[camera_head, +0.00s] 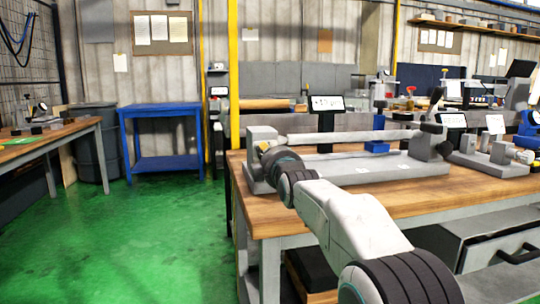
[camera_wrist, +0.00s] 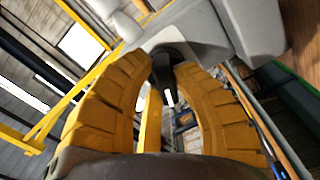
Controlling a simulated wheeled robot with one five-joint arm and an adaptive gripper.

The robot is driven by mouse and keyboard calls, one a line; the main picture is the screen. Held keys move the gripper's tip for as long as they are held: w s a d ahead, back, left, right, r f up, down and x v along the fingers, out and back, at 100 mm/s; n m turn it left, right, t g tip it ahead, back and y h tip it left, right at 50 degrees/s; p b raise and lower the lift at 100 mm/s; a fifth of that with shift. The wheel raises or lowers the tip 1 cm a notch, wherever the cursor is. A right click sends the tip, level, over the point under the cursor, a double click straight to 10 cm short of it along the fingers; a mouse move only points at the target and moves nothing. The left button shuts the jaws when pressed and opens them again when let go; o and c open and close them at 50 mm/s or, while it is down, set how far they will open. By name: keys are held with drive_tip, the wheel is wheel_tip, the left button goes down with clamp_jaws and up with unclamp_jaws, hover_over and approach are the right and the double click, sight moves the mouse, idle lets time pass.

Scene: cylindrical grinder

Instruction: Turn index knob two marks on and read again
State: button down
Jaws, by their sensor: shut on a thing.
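In the wrist view, the two ribbed yellow fingers of my gripper (camera_wrist: 166,66) close in on a small dark knob (camera_wrist: 168,76), which I take to be the index knob, on a grey housing (camera_wrist: 200,30). In the head view, my arm reaches to the left end of a grey cylindrical grinder (camera_head: 400,170) on a wooden-topped bench. There the wrist hides the knob and most of the fingers beside the grey headstock (camera_head: 262,133). A small dark display (camera_head: 326,103) stands behind the grinder; its text is too small to read.
A long bar (camera_head: 350,136) runs above the grinder bed, with a blue block (camera_head: 377,147) below it. A second fixture (camera_head: 490,160) stands at the right. Green floor (camera_head: 150,240) is open at the left, before a blue table (camera_head: 165,108) and a grey bin (camera_head: 95,140).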

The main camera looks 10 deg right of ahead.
drive_tip(key=m, duration=0.3)
drive_tip(key=shift+f+m, duration=0.15)
drive_tip(key=shift+m, duration=0.15)
drive_tip(key=shift+f+m, duration=0.1)
drive_tip(key=shift+m, duration=1.7)
drive_tip(key=c, duration=1)
unclamp_jaws()
drive_tip(key=shift+s, duration=6)
